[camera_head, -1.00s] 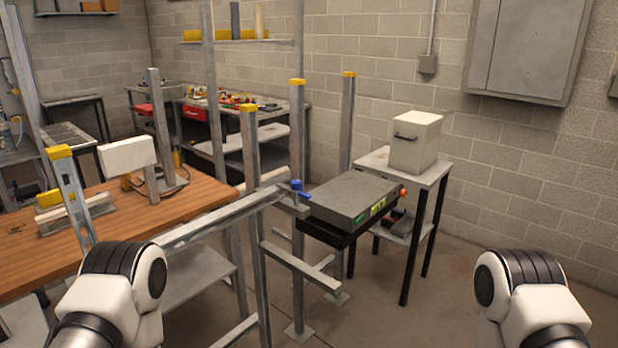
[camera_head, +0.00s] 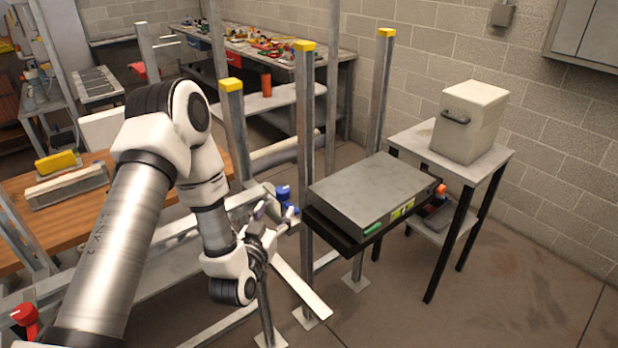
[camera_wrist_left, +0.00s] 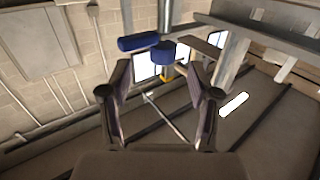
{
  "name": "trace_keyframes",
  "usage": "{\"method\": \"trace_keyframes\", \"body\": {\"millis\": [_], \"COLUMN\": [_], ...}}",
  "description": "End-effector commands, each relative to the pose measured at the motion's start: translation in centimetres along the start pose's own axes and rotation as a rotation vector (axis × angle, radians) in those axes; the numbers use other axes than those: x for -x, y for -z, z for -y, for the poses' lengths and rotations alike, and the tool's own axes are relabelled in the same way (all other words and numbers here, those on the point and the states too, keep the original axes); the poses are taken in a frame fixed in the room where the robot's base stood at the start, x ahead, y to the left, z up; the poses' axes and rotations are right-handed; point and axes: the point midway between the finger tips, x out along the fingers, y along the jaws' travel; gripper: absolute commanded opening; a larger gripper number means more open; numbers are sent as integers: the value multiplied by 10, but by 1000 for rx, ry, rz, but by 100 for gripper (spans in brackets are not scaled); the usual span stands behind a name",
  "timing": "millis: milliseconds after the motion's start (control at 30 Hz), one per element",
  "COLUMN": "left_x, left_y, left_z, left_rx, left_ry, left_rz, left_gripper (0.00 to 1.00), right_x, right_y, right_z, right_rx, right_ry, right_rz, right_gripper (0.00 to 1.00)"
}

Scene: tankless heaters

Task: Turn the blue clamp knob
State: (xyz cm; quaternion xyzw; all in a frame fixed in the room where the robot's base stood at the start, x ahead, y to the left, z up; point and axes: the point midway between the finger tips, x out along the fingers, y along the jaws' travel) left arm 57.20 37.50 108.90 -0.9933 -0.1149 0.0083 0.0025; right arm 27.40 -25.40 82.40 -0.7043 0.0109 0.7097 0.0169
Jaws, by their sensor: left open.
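The blue clamp knob (camera_head: 284,193) sits at the end of a grey metal rail, beside the upright post with a yellow cap. In the left wrist view the blue knob (camera_wrist_left: 164,52) shows beyond the fingertips and between them, with a blue bar-shaped piece (camera_wrist_left: 138,43) to its left. My left gripper (camera_head: 275,213) is open and close below the knob in the head view. In the left wrist view its two fingers (camera_wrist_left: 160,76) stand apart with nothing held between them. I cannot tell whether a fingertip touches the knob. My right gripper is out of view.
A dark flat box (camera_head: 372,192) lies on a black shelf just right of the knob. Metal posts with yellow caps (camera_head: 305,46) stand close by. A white bin (camera_head: 470,121) sits on a small table (camera_head: 408,139) to the right. The floor at front right is clear.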

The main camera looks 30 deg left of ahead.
Motion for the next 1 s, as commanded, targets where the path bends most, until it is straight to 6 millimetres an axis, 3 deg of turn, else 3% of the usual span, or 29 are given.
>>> {"method": "trace_keyframes", "body": {"millis": [167, 500, 800, 833, 900, 1000], "left_x": [-13, -72, -80, -80, -80, -80], "left_y": [10, 10, 7, 7, 7, 7], "left_z": [0, 0, 0, 0, 0, 0], "left_rx": [3, 2, 4, 4, 4, 4], "left_ry": [2, 2, 1, 1, 1, 1], "left_rz": [-12, -10, -8, -8, -8, -8], "left_gripper": [62, 62, 62, 55, 30, 1], "right_x": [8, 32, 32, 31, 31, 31], "right_y": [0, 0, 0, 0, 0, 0], "right_z": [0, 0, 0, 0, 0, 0], "right_rx": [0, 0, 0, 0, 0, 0], "right_ry": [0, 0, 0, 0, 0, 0], "right_rz": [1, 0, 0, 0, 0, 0], "right_gripper": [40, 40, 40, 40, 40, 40]}}
